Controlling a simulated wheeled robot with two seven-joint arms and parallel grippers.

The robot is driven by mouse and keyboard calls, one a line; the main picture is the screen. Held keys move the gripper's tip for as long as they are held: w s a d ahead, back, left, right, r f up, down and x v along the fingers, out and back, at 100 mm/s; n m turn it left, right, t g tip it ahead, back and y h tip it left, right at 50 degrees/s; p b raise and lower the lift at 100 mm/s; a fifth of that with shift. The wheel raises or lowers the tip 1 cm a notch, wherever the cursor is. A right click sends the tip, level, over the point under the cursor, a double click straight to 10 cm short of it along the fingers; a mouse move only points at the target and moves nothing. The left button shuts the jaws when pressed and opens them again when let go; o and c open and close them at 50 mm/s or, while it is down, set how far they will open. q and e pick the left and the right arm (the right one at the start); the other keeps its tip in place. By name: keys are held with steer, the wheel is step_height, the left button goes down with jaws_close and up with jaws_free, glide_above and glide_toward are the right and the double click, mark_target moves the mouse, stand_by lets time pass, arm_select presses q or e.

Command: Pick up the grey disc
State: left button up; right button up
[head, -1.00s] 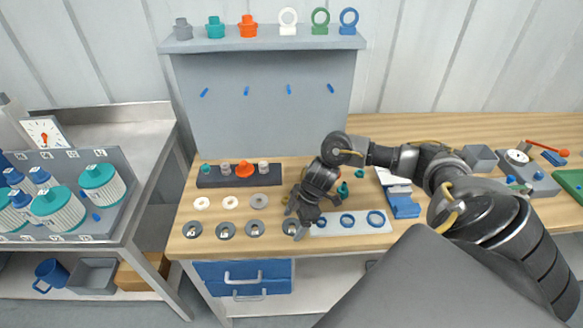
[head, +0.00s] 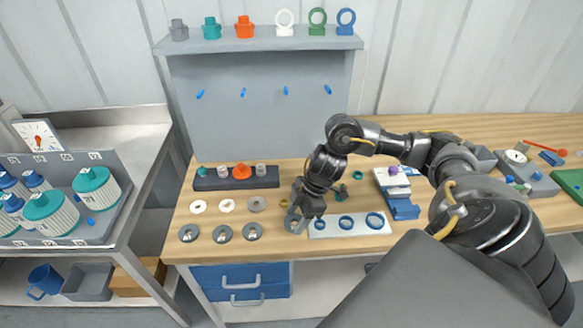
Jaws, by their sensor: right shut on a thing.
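My right gripper (head: 296,228) points down at the front of the wooden table, shut on a grey disc (head: 290,220) at the right end of the front row. The gripper's fingers cover much of that disc, and I cannot tell whether it is clear of the table. Several similar dark grey discs (head: 222,233) with metal centres lie to its left. My left gripper is not in view.
A white strip with blue rings (head: 346,223) lies just right of the gripper. A dark rack of small fittings (head: 237,180) stands behind the discs. A blue and white device (head: 402,205) sits further right. A blue drawer unit (head: 240,281) is below the table.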

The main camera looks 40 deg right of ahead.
steer(key=s+r+p, duration=0.4)
steer(key=s+r, duration=0.3)
steer(key=s, duration=0.5)
steer(key=shift+a+r, duration=0.25)
steer(key=shift+r, duration=0.05)
step_height(320, 180, up, 4)
steer(key=p, duration=0.4)
steer(key=shift+p, duration=0.35)
steer(key=shift+a+f, duration=0.1)
